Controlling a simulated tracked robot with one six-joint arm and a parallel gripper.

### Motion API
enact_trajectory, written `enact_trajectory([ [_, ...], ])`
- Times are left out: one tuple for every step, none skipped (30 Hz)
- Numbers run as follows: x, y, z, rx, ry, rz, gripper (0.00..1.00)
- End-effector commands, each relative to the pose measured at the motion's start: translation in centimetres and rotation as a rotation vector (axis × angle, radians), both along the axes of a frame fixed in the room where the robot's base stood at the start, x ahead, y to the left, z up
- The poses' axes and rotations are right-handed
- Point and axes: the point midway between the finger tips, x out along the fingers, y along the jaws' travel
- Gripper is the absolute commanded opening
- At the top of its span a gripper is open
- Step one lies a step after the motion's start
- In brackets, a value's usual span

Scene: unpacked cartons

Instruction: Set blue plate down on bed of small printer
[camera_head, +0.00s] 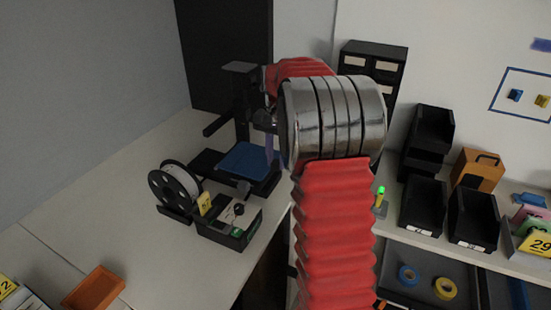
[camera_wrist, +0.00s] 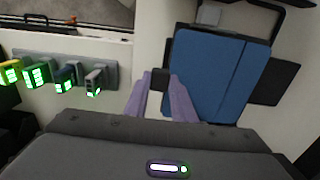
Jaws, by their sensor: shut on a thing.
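The blue plate (camera_head: 247,158) is a flat square over the bed of the small black printer (camera_head: 240,103). In the wrist view the blue plate (camera_wrist: 205,72) lies flat, with a dark tab on its left side. My gripper (camera_wrist: 161,80) has purple fingers, shut on this tab. In the head view my gripper (camera_head: 268,148) is mostly hidden behind my arm, at the plate's right side. Dark printer parts (camera_wrist: 274,82) show to the right of the plate. I cannot tell whether the plate touches the bed or is slightly above it.
A white filament spool (camera_head: 181,185) and a black box (camera_head: 232,227) stand in front of the printer. An orange tray (camera_head: 95,287) is on the near table. Several small green-lit blocks (camera_wrist: 38,75) sit in a grey rack left of my fingers.

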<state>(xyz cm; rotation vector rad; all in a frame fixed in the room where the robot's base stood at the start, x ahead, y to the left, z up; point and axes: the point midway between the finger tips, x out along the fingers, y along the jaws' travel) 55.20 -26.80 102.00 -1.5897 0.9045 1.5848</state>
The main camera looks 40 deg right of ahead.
Motion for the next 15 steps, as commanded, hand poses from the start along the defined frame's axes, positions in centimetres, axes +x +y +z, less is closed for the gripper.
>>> enact_trajectory([
  [0.0,0.0,-0.1,0.000,0.000,0.000,0.00],
  [0.0,0.0,-0.2,0.000,0.000,0.000,0.00],
  [0.0,0.0,-0.2,0.000,0.000,0.000,0.00],
  [0.0,0.0,-0.3,-0.001,-0.001,0.000,0.00],
  [0.0,0.0,-0.4,-0.001,-0.001,0.000,0.00],
  [0.0,0.0,-0.5,0.000,-0.001,0.000,0.00],
  [0.0,0.0,-0.5,0.000,-0.001,0.000,0.00],
  [0.0,0.0,-0.6,0.000,-0.001,0.000,0.00],
  [0.0,0.0,-0.7,0.000,-0.001,0.000,0.00],
  [0.0,0.0,-0.8,-0.001,-0.001,0.000,0.00],
  [0.0,0.0,-0.8,0.000,0.000,0.000,0.00],
  [0.0,0.0,-0.9,0.000,0.000,0.000,0.00],
  [0.0,0.0,-1.0,0.000,0.000,0.000,0.00],
  [0.0,0.0,-1.0,0.000,0.000,0.000,0.00],
  [0.0,0.0,-1.1,0.000,0.000,0.000,0.00],
])
